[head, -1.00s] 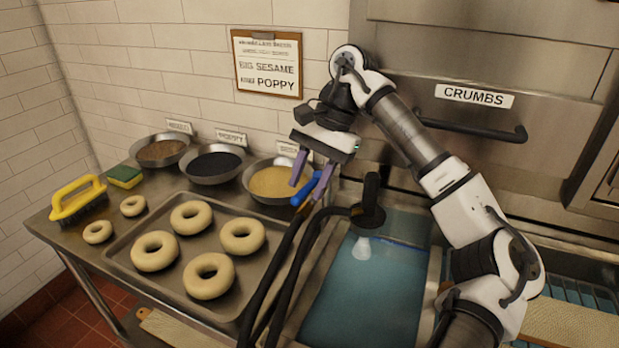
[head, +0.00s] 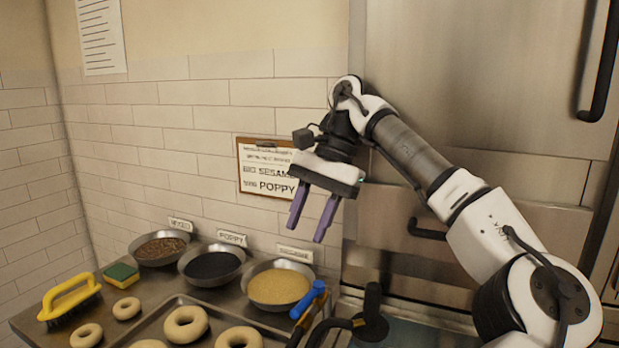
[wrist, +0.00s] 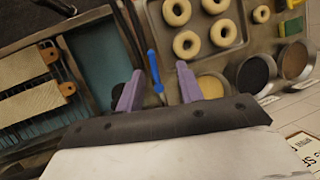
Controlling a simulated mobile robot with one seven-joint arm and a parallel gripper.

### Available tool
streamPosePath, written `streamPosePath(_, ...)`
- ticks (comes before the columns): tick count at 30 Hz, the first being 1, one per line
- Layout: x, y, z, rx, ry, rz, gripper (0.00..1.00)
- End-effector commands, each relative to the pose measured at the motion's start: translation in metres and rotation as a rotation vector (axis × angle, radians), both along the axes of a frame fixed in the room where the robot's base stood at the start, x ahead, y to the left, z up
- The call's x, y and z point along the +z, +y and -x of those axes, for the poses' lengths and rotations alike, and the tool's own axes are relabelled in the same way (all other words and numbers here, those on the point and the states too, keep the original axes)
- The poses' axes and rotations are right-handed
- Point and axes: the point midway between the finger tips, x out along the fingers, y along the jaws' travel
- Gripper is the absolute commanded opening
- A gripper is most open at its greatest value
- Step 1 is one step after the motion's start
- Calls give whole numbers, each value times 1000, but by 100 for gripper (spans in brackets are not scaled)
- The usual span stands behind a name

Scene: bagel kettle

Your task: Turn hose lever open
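In the wrist view the lever (wrist: 154,66) shows between and beyond the purple fingers. My gripper (head: 307,232) is open and empty, its fingers pointing down. It hangs above the lever, clear of it. The wrist view shows a wide gap between the fingertips (wrist: 160,72).
Bowls of sesame (head: 278,287), poppy (head: 212,267) and mixed seeds (head: 160,249) line the wall. A tray (wrist: 222,47) holds several bagels. A black spray handle (head: 372,312) stands right of the lever, near the water basin (wrist: 98,58). Space above the counter is free.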

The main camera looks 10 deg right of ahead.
Motion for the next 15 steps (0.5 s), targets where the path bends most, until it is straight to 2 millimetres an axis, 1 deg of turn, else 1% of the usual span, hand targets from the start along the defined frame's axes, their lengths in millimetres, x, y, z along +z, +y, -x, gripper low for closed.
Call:
streamPosePath(1, 15, 0, 0, -3, -2, 4, 37)
streamPosePath(6, 44, 0, 0, -3, -1, 3, 37)
streamPosePath(10, 56, 0, 0, -2, 0, 2, 37)
streamPosePath(15, 60, 0, 0, 0, 0, 0, 37)
